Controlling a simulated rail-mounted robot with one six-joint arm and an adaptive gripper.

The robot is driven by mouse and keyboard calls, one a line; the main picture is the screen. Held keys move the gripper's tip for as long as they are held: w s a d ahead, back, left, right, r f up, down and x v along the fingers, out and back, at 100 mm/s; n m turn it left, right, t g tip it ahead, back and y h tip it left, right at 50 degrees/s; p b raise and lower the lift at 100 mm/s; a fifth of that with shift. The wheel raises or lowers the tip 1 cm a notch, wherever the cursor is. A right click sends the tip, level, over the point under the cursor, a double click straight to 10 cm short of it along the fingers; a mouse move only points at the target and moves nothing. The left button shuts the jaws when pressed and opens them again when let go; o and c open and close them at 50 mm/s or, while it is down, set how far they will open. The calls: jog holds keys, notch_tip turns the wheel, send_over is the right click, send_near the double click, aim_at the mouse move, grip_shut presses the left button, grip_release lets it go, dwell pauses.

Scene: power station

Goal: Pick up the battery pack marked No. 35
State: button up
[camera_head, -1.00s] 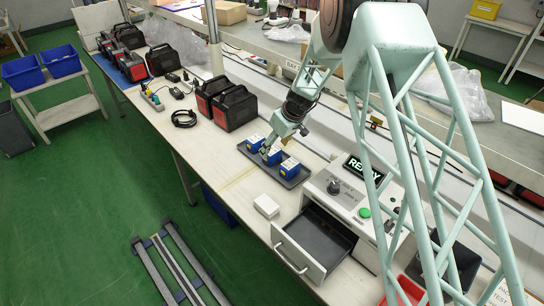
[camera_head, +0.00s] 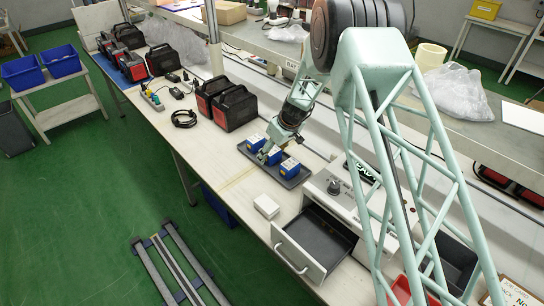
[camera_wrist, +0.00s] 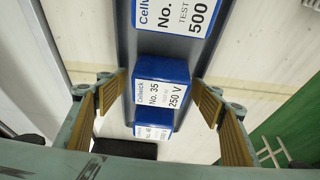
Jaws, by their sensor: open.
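The battery pack marked No. 35 (camera_wrist: 162,92) is a blue box with a white label reading Cellwick, No. 35, 250 V. It is the middle of three packs on a dark grey tray (camera_wrist: 203,52); in the head view this middle pack (camera_head: 274,156) is partly hidden by my gripper (camera_head: 268,149). In the wrist view my gripper (camera_wrist: 160,88) is open, with one yellow-padded finger on each side of the No. 35 pack. Gaps show between the pack and both fingers. A pack marked 500 (camera_wrist: 175,14) lies above it in that view, and another pack (camera_wrist: 152,130) lies below.
A tester box (camera_head: 340,196) with an open drawer (camera_head: 318,240) stands right of the tray. A small white box (camera_head: 266,206) lies near the bench's front edge. Red-and-black cases (camera_head: 226,104) stand to the left. A shelf with plastic bags (camera_head: 465,92) runs behind.

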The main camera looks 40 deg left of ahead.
aim_at(272, 150)
jog(key=c, duration=1.3)
jog(key=shift+o, duration=0.2)
jog(key=shift+r, duration=0.1)
jog(key=shift+r+p, duration=0.3)
jog(key=shift+r, duration=4.6)
